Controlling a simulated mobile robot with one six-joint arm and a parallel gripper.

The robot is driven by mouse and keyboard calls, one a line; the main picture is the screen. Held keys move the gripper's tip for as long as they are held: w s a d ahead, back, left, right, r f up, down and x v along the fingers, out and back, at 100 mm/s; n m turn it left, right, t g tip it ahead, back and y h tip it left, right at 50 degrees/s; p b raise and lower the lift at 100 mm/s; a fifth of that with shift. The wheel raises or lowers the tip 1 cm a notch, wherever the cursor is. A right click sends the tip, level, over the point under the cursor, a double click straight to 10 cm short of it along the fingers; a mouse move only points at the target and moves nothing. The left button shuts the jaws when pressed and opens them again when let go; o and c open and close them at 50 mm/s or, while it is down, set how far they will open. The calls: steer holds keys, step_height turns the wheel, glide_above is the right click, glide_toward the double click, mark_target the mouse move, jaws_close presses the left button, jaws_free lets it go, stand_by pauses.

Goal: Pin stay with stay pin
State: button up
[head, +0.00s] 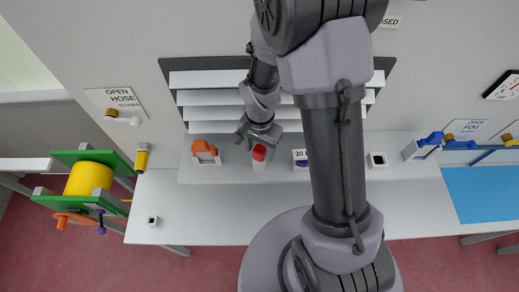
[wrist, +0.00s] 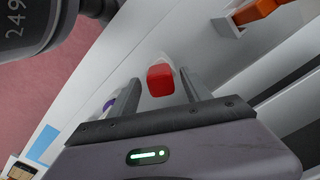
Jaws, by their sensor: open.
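My gripper (head: 258,133) is open above the shelf under the louvred panel, and its fingers also show in the wrist view (wrist: 158,76). A white upright object with a red top (head: 259,153) stands just below it. In the wrist view the red top (wrist: 160,82) appears between the two fingertips, and I see no contact. A purple part (head: 302,164) sits under a white card marked 30, partly behind my arm. An orange part on a white block (head: 205,152) is left of the red top. I cannot tell which of these is the stay or the stay pin.
Small white blocks with dark holes stand on the shelf (head: 377,160) and on the table (head: 152,221). A green reel frame with a yellow drum (head: 89,180) is at the left. Blue valve handles (head: 434,140) and a blue mat (head: 485,193) are at the right.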

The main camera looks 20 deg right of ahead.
steer(key=shift+w+f, duration=0.15)
steer(key=shift+f, duration=0.2)
steer(key=shift+s+r, duration=0.1)
steer(key=shift+s, duration=0.1)
steer(key=c, duration=0.4)
jaws_close()
step_height(320, 180, up, 11)
steer(key=shift+w, duration=0.1)
